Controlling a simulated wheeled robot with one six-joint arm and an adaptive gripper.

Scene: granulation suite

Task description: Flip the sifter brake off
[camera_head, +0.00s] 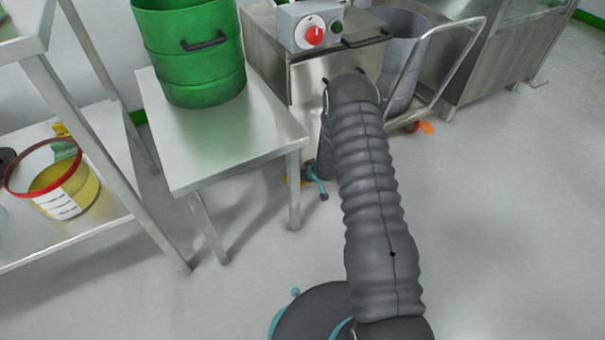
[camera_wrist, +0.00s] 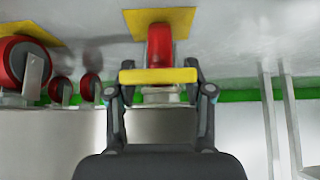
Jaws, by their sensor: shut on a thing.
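A yellow bar, the brake tab (camera_wrist: 150,76), lies across the front of a red caster wheel (camera_wrist: 159,45) in the wrist view. My gripper (camera_wrist: 163,88) has a finger at each end of the bar and is shut on it. The steel sifter body (camera_head: 305,75) seems to be the cabinet behind my arm in the head view. My arm hides most of the low area there, and only small teal and yellow bits show beside a table leg.
A steel table (camera_head: 215,145) with a green drum (camera_head: 195,60) stands left of my arm. A shelf holds a yellow bucket (camera_head: 60,190). A wheeled cart (camera_head: 440,80) stands to the right. More red casters (camera_wrist: 20,65) show at left in the wrist view. Floor at right is clear.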

